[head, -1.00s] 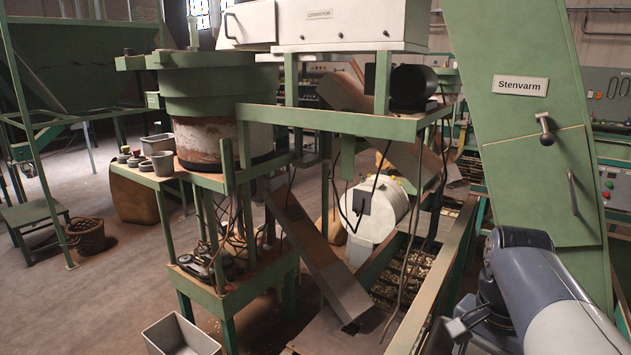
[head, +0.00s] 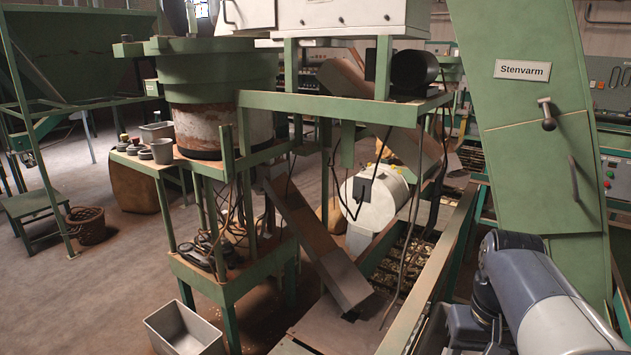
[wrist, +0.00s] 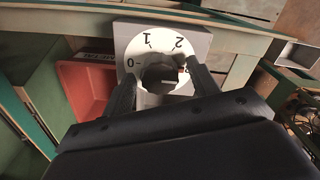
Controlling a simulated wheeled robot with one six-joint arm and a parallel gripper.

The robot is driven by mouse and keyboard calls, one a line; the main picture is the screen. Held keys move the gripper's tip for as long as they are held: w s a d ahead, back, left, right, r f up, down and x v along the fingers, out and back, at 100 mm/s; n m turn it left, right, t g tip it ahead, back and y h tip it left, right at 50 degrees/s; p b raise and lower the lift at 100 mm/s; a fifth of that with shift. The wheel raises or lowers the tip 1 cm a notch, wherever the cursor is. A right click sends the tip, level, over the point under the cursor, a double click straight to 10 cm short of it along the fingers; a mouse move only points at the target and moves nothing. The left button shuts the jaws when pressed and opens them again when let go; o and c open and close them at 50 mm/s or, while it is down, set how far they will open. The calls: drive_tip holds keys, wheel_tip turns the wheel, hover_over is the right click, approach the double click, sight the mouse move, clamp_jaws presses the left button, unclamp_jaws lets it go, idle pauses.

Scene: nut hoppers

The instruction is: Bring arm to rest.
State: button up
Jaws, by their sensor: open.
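My gripper (wrist: 161,72) shows in the wrist view with its two black fingers apart. A dark round knob (wrist: 160,77) on a white dial (wrist: 149,45) marked 0, 1 and 2 appears between the fingertips. A gap shows on both sides of the knob, and nothing is gripped. I cannot tell how far the fingertips stand from the dial or which mark the knob points to. In the head view my grey and dark arm (head: 545,300) reaches in at the lower right; the gripper is not seen there.
A red bin (wrist: 82,88) lies left of the dial in the wrist view. In the head view, a tall green housing (head: 535,120) labelled Stenvarm stands behind my arm. A green machine frame (head: 340,107) fills the middle. A metal bin (head: 187,331) is on the floor; open floor lies at left.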

drive_tip(key=n, duration=0.4)
drive_tip(key=shift+b, duration=0.35)
drive_tip(key=n, duration=0.4)
drive_tip(key=shift+b, duration=0.4)
drive_tip(key=n+b, duration=0.1)
drive_tip(key=n, duration=0.2)
drive_tip(key=shift+a+n, duration=0.1)
drive_tip(key=shift+n, duration=0.3)
drive_tip(key=shift+n+b, duration=0.4)
drive_tip(key=shift+n, duration=1.1)
drive_tip(key=shift+s, duration=0.1)
